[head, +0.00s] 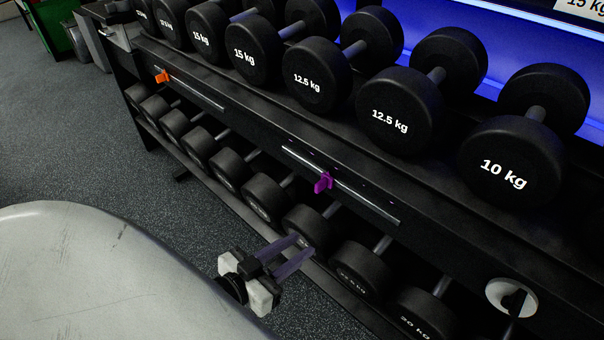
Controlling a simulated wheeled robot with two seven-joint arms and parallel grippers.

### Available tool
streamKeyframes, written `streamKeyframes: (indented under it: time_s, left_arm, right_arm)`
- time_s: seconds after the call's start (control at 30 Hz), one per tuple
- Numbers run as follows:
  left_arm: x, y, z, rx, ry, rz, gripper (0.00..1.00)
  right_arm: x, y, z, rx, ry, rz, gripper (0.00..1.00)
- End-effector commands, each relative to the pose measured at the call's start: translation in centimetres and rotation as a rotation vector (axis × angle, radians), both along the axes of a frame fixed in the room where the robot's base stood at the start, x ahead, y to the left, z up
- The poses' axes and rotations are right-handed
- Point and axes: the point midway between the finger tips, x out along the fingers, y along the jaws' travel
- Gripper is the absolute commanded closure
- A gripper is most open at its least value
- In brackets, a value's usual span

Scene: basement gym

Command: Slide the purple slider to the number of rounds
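The purple slider (323,183) sits on a thin metal rail (365,206) on the front beam of the dumbbell rack, somewhat left of the rail's middle. Small marks run along the beam above the rail, too small to read. My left gripper (304,243) is below the slider in the head view, apart from it. Its two fingers point up and right with a gap between them, and nothing is held. My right gripper is not in view.
An orange slider (162,76) sits near the left end of a second rail (200,96). A round white dial with a black knob (511,297) is at lower right. Labelled dumbbells (404,110) fill the upper shelf, more stand below. Open grey floor (90,150) lies left.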

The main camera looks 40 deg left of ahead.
Motion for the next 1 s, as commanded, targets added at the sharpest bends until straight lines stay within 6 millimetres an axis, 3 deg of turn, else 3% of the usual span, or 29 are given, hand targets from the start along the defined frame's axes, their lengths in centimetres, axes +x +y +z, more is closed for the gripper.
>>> streamKeyframes:
  time_s: [0.1,0.23,0.37,0.7,1.0]
  left_arm:
    - [0.7,3.1,3.6,0.007,-0.156,0.016,0.72]
    - [1.0,4.5,5.8,0.007,-0.243,0.019,0.72]
    - [2.5,4.5,6.2,0.006,-0.260,0.018,0.72]
    - [8.7,4.0,6.1,0.007,-0.257,0.018,0.72]
    - [11.0,3.8,6.1,0.006,-0.253,0.017,0.72]
  right_arm:
    - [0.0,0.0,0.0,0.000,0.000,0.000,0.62]
    - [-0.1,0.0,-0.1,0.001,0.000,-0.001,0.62]
    - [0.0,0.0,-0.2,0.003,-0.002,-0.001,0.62]
    - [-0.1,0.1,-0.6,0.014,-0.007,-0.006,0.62]
    - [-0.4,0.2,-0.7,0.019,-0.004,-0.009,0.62]
